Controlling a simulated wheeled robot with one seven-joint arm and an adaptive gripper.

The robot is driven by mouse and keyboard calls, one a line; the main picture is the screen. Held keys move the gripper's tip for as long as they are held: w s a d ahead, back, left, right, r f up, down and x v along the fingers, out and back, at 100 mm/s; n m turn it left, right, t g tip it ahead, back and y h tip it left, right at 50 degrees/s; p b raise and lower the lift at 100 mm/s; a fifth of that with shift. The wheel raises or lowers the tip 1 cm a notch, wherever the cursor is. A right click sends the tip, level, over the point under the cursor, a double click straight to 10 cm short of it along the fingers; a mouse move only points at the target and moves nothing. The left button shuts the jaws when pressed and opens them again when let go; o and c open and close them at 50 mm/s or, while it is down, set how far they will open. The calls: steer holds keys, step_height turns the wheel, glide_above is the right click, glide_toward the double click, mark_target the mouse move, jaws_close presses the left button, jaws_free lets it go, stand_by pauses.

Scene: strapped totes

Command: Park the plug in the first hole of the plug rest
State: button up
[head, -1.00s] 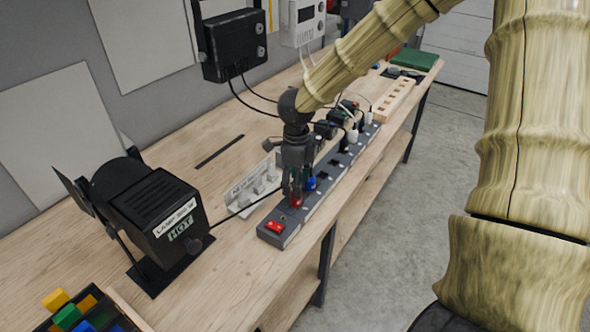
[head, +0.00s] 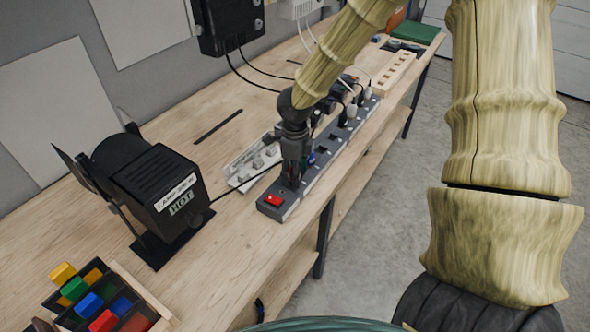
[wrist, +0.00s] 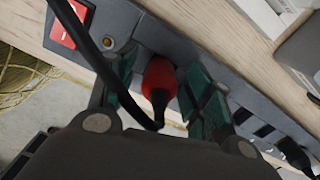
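The red plug (wrist: 160,80) stands at the grey power strip (head: 310,185), near its red switch end; whether it is fully seated is not clear. My gripper (wrist: 162,92) is open around it in the wrist view, one teal-padded finger on each side with small gaps. In the head view my gripper (head: 290,180) is low over the strip and hides most of the plug. A black cord (wrist: 95,55) crosses in front of the left finger. A pale wooden block with a row of holes (head: 380,98), seemingly the plug rest, lies at the far end of the bench.
A blue plug (head: 311,159) and several other plugs with cords stand farther along the strip. A black lamp box marked HOT (head: 160,185) stands left. A bin of coloured blocks (head: 150,300) is at front left.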

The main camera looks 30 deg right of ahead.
jaws_close()
steer(key=shift+r+p, duration=2.55)
steer(key=shift+p, duration=0.1)
steer(key=shift+s+f, duration=0.1)
steer(key=shift+f, duration=0.05)
